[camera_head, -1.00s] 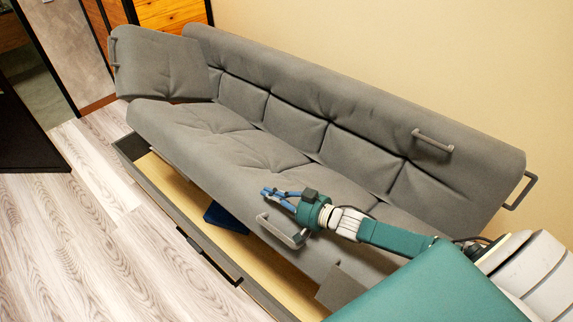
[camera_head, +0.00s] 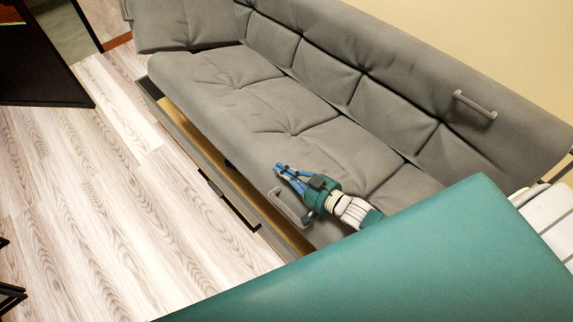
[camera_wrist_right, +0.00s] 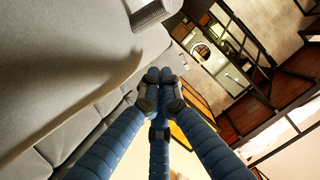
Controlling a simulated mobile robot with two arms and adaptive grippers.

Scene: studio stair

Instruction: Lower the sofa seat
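The grey sofa seat (camera_head: 225,95) sits tilted over its storage base (camera_head: 225,185), with a narrow gap along the front showing the pale inside. A U-shaped grey handle (camera_head: 288,210) is on the seat's front edge. My right gripper (camera_head: 281,169) is just above and beside this handle, over the front of the seat. In the right wrist view its blue fingers (camera_wrist_right: 159,78) come together at the tips with nothing seen between them. Grey upholstery (camera_wrist_right: 50,70) fills the left of that view. I cannot tell whether the gripper touches the seat. My left gripper is out of view.
The backrest (camera_head: 340,60) carries another handle (camera_head: 475,104). A raised armrest cushion (camera_head: 185,25) is at the far end. A black cabinet (camera_head: 40,60) stands at the upper left. Wood floor (camera_head: 110,210) in front of the sofa is clear.

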